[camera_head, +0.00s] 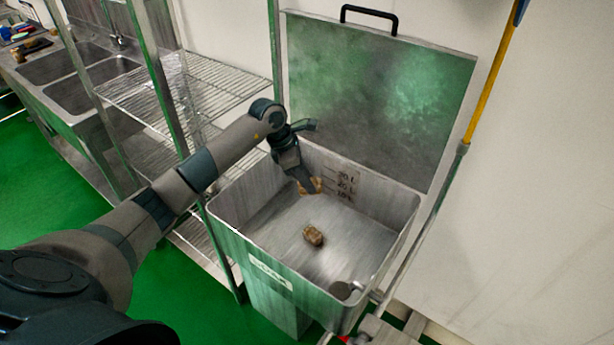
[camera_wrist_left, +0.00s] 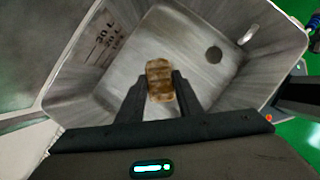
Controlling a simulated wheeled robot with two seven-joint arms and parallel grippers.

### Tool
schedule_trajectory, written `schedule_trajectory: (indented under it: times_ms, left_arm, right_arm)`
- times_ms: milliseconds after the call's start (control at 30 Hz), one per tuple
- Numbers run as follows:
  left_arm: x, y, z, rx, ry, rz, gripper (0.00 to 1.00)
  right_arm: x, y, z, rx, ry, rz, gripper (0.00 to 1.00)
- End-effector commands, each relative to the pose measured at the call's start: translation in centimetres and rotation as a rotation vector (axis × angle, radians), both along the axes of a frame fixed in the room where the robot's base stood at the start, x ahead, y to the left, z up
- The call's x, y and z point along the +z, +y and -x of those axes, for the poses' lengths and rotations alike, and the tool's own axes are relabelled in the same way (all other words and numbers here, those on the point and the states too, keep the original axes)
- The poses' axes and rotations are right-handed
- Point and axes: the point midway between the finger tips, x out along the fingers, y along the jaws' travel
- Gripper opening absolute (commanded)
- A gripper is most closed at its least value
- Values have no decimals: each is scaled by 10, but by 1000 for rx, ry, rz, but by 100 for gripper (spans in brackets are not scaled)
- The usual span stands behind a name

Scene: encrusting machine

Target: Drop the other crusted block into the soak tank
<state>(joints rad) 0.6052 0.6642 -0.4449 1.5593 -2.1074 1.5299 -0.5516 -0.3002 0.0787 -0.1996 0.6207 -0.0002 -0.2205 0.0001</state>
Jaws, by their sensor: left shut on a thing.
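The soak tank (camera_head: 262,268) is a grey metal basin with its lid (camera_head: 380,95) standing open behind it. My left gripper (camera_head: 306,187) reaches into the tank from the left, near its back wall. It is shut on a brown crusted block (camera_head: 316,185), which also shows between the fingers in the left wrist view (camera_wrist_left: 160,78). Another brown crusted block (camera_head: 313,235) lies on the tank floor, apart from the gripper; I cannot make it out separately in the wrist view. My right gripper is not in view.
A wire shelf rack (camera_head: 185,85) stands left of the tank, with a double sink (camera_head: 75,75) beyond it. A yellow-and-grey pole (camera_head: 490,75) leans at the right. The tank has a round drain (camera_wrist_left: 214,54) and volume marks on its wall.

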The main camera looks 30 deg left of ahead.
Motion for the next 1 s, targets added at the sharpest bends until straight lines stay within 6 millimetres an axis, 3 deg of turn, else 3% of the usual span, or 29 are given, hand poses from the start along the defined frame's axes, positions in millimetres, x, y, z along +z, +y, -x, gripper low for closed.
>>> schedule_trajectory:
  times_ms: [233,267,333,367,767,1000]
  left_arm:
    - [0,0,0,0,-1,1,9]
    - [0,0,0,0,0,0,35]
    - [0,0,0,0,0,0,51]
    - [0,0,0,0,0,0,54]
    - [2,1,0,-1,-1,-1,54]
    - [20,8,5,0,-3,-2,54]
  right_arm:
    - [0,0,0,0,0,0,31]
    - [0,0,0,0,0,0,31]
    - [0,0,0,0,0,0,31]
    - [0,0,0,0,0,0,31]
    - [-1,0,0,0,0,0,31]
    - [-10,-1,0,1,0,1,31]
